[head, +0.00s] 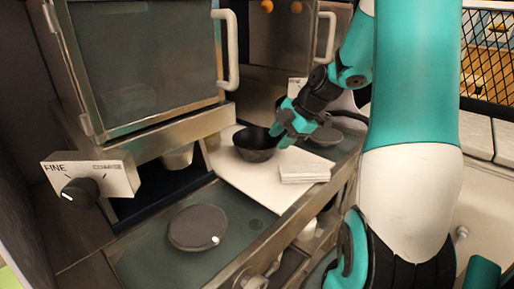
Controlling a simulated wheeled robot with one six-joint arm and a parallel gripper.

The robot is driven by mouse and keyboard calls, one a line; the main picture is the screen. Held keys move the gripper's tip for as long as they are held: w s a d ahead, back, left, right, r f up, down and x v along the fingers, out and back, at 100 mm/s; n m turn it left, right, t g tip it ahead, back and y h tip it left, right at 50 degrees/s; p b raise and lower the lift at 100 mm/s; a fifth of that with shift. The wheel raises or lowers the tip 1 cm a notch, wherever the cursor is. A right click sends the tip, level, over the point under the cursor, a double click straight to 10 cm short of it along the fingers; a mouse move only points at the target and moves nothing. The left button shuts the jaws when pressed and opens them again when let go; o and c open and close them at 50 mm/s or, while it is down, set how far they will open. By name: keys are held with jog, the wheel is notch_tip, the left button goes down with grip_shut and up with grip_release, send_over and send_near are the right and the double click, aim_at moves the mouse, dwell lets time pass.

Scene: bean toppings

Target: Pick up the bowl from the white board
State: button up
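A dark bowl (255,145) sits upright on the white board (262,182), near the board's back edge. My gripper (280,136) comes in from the right, with its teal fingers at the right side of the bowl's rim. One finger seems to lie at or behind the rim and the other in front to the right. I cannot tell whether the fingers touch the bowl or how far apart they are.
A folded white cloth or stack (304,172) lies on the board's right part. A dark round lid (195,228) lies on the counter in front. A steel machine (145,70) with a handle stands behind left. A dark plate (326,136) is right of my gripper.

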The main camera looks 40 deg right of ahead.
aim_at(260, 160)
jog(key=shift+p+x, duration=0.95)
jog(key=shift+x, duration=1.95)
grip_shut()
